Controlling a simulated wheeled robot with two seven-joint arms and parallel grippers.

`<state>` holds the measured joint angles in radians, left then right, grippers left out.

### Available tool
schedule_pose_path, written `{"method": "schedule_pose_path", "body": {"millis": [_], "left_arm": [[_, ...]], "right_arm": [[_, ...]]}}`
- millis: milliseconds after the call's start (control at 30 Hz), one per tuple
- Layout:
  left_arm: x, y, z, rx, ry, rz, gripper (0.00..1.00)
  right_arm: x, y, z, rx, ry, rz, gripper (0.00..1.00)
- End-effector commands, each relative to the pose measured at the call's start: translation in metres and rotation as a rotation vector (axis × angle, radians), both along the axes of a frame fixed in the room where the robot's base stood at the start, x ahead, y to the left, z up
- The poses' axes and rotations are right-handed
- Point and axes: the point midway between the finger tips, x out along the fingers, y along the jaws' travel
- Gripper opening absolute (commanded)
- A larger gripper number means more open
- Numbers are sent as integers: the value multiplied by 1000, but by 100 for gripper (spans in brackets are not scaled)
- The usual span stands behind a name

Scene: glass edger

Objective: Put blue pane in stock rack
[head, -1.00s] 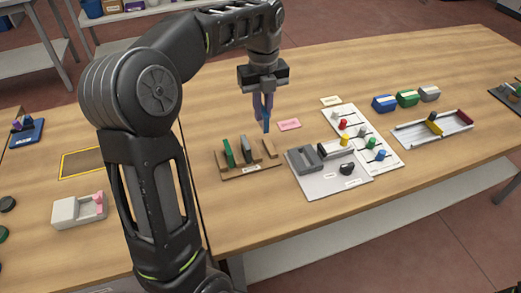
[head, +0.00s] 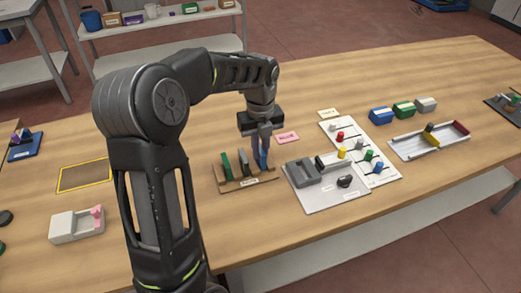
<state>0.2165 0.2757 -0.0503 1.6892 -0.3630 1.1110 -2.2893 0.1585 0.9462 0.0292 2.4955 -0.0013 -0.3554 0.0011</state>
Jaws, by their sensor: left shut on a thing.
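My left gripper (head: 262,139) reaches down over the right end of the wooden stock rack (head: 231,186), with its fingers shut on the blue pane (head: 263,158). The pane is upright, and its lower edge is at the rack's right end. I cannot tell whether it sits in a slot or hovers just over it. A green pane (head: 226,166) and a grey pane (head: 244,163) stand upright in the rack to the left of the blue one. My right gripper is not in view.
A grey machine on a white board (head: 318,178) stands right of the rack, beside a panel with coloured knobs (head: 358,152). A pink card (head: 288,138) lies behind the rack. A tray with a sliding block (head: 428,143) is farther right. The table in front is clear.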

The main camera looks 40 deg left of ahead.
Motion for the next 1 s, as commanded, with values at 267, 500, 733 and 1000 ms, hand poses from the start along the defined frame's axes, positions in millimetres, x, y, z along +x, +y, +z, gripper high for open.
{"method": "schedule_pose_path", "body": {"millis": [267,500,733,1000], "left_arm": [[0,0,-8,0,-1,0,0],[0,0,-11,0,-1,0,16],[0,0,-11,-1,-1,0,35],[0,0,-9,0,-1,0,35]], "right_arm": [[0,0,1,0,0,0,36],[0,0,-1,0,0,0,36],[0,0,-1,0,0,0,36],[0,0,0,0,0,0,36]]}}
